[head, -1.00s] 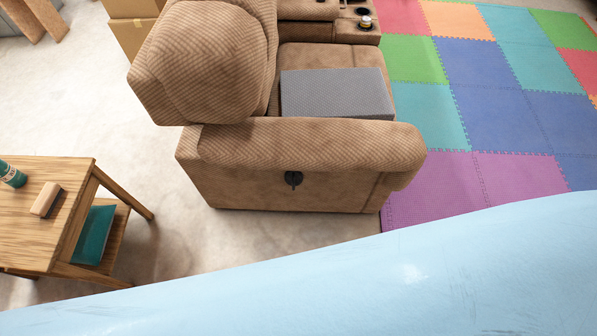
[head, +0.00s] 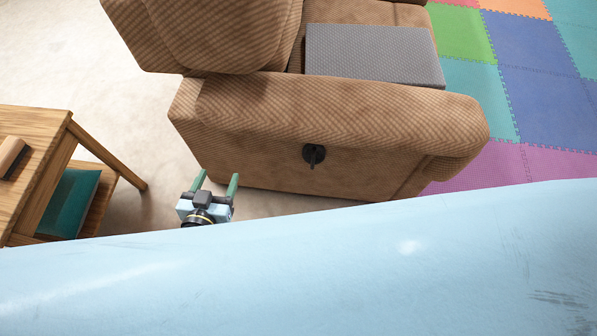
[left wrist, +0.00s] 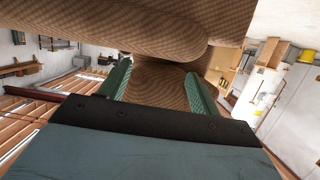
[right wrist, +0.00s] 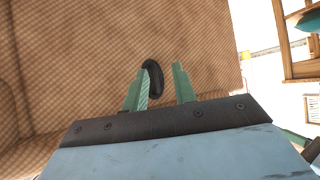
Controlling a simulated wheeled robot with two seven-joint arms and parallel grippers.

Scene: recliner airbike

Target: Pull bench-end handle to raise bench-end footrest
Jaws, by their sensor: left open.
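The black bench-end handle (head: 313,155) is on the outer side panel of the brown recliner (head: 350,112). My left gripper (head: 214,178) is open and empty, left of the handle and apart from it. In the left wrist view its fingers (left wrist: 158,78) point toward brown upholstery, with nothing between them. In the right wrist view the handle (right wrist: 153,77) shows just beyond the left finger of my right gripper (right wrist: 165,68), which is open. I cannot tell whether that finger touches it. My right gripper is not seen in the head view. No raised footrest shows at the recliner's front.
A grey textured block (head: 375,55) lies on the seat. A wooden side table (head: 35,150) with a teal item on its lower shelf stands at the left. Colored foam mats (head: 540,80) cover the floor at the right. Bare floor lies between table and recliner.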

